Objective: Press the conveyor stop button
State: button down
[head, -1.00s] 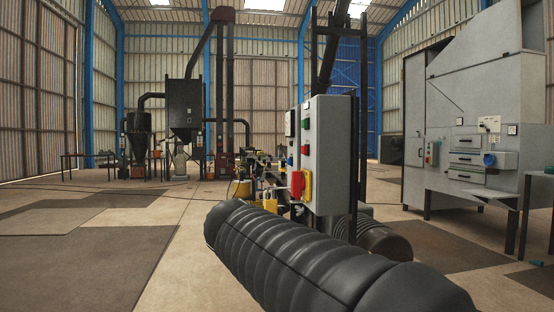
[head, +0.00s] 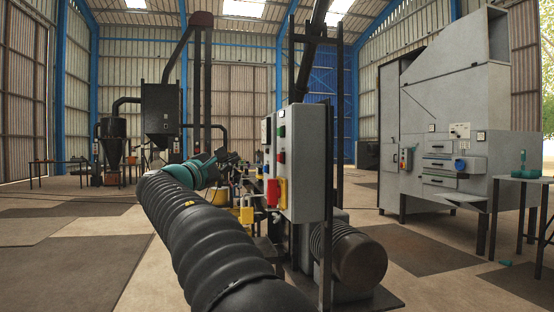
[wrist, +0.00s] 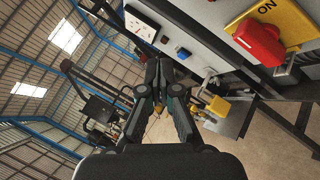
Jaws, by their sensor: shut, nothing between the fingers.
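A grey control box (head: 305,165) stands right of centre in the head view. Its left face carries a green button (head: 282,131), a red button (head: 281,157) and a red rotary switch (head: 273,192) on a yellow plate. No label tells which button stops the conveyor. My gripper (head: 232,157) is shut and empty, left of the box and apart from it. In the wrist view my gripper (wrist: 158,65) points toward the panel edge. There the red switch (wrist: 259,42) sits upper right, and a small blue button (wrist: 183,53) shows beyond the fingers.
A dark cylindrical motor (head: 357,258) lies right of the box's post. Yellow fittings (head: 246,213) stand low behind my arm. A grey machine cabinet (head: 455,120) and a table (head: 528,181) are at the right. Open floor (head: 90,255) lies to the left.

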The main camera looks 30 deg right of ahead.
aim_at(279, 158)
jog(key=shift+d, duration=0.15)
jog(key=s+d+b, duration=0.1)
jog(key=s+d, duration=0.1)
jog(key=d, duration=0.6)
jog(key=shift+s+b, duration=0.2)
jog(key=shift+b, duration=0.2)
jog(key=shift+d, duration=0.2)
dwell(1.0)
jog(key=shift+s+d, duration=0.15)
jog(key=shift+d, duration=0.15)
jog(key=shift+s+d, duration=0.15)
jog(key=shift+d, duration=0.3)
dwell(0.8)
jog(key=shift+a, duration=0.15)
jog(key=shift+w+a, duration=0.25)
jog(key=shift+a, duration=0.45)
